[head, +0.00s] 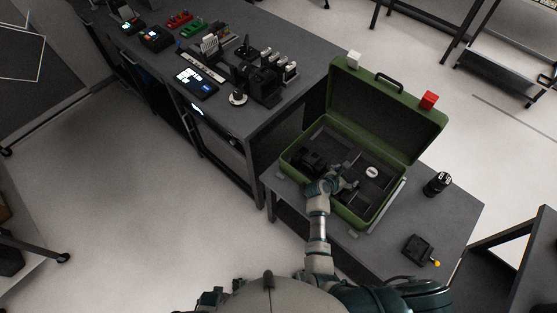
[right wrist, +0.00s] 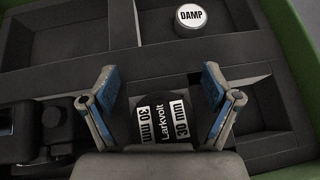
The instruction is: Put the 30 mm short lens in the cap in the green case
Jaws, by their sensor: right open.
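The green case (head: 366,217) stands open on a grey table, its lid raised at the back. My right gripper (head: 346,178) reaches down into it. In the right wrist view the right gripper (right wrist: 161,97) has its fingers spread. Between them is a black lens (right wrist: 163,122) with white labels reading "30 mm" and "Larkvolt". Gaps show on both sides of the lens; its lower part is hidden by the gripper body. I cannot tell what is under it or make out a separate cap. My left gripper is not in view.
A round "DAMP" canister (right wrist: 193,18), also in the head view (head: 372,171), sits in the case beyond the gripper. Black camera gear (right wrist: 40,130) lies left of it. A black cylinder (head: 436,184) and a small dark device (head: 417,249) stand on the table to the right.

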